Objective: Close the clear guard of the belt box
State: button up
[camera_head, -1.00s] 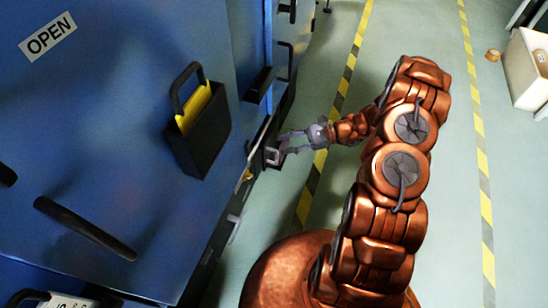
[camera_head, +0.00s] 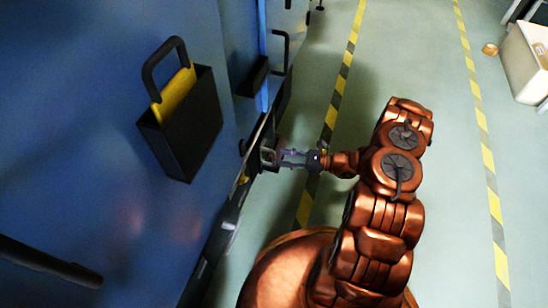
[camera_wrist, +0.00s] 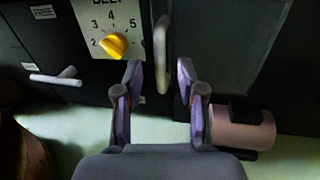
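In the wrist view, the belt box (camera_wrist: 80,80) has a white dial plate with a yellow knob (camera_wrist: 115,45). A dark, see-through panel to its right looks like the clear guard (camera_wrist: 228,45). A pale upright bar handle (camera_wrist: 161,50) stands at the panel's left edge. My gripper (camera_wrist: 159,72) is open, its fingers to either side of the handle's lower part; I see no contact. In the head view my gripper (camera_head: 284,157) is low beside the blue cabinet, close to a dark frame-like part (camera_head: 268,157). How far the guard is open I cannot tell.
A blue cabinet (camera_head: 90,100) with a black holder (camera_head: 185,130) fills the left. A pinkish cylinder (camera_wrist: 240,132) sits below the guard. A pale lever (camera_wrist: 55,76) is left of the dial.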

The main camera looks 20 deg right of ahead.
aim_at(274, 163)
jog(key=shift+b+x, duration=0.5)
jog(key=shift+x, duration=1.8)
grip_shut()
